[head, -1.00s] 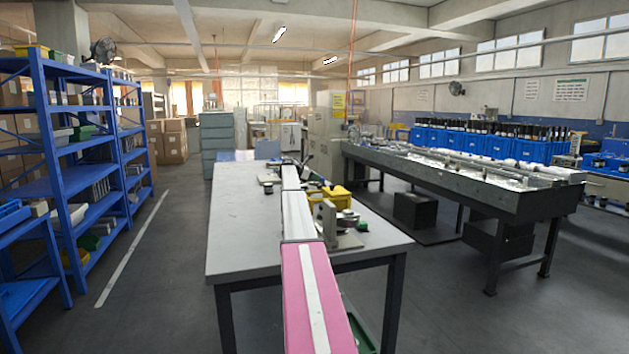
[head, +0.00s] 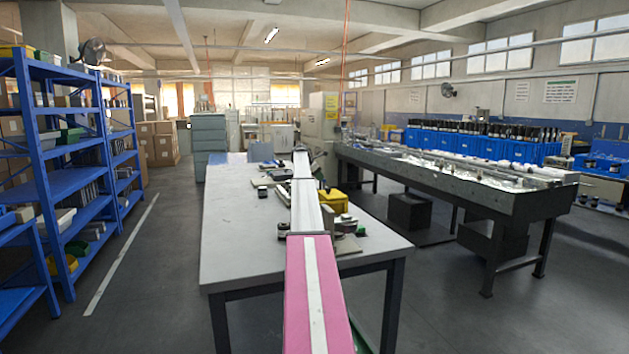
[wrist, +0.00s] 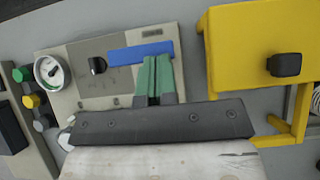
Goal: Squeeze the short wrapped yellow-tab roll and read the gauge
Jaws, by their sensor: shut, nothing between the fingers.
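My gripper (wrist: 153,80) shows in the wrist view with green fingertips together and nothing between them. It is over a beige plate (wrist: 118,84) with a blue strip (wrist: 140,53). A round white dial gauge (wrist: 48,72) with a dark needle is on the plate's left part, and a black knob (wrist: 97,65) stands between gauge and fingers. Left of the plate, a small yellow-topped round piece (wrist: 31,101) sits between a green one and dark ones; I cannot tell whether it is the yellow-tab roll. In the head view my arm hides the gripper.
The table's left side is mostly clear. Blue shelves (head: 60,170) stand left, and a long dark bench (head: 470,190) stands right.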

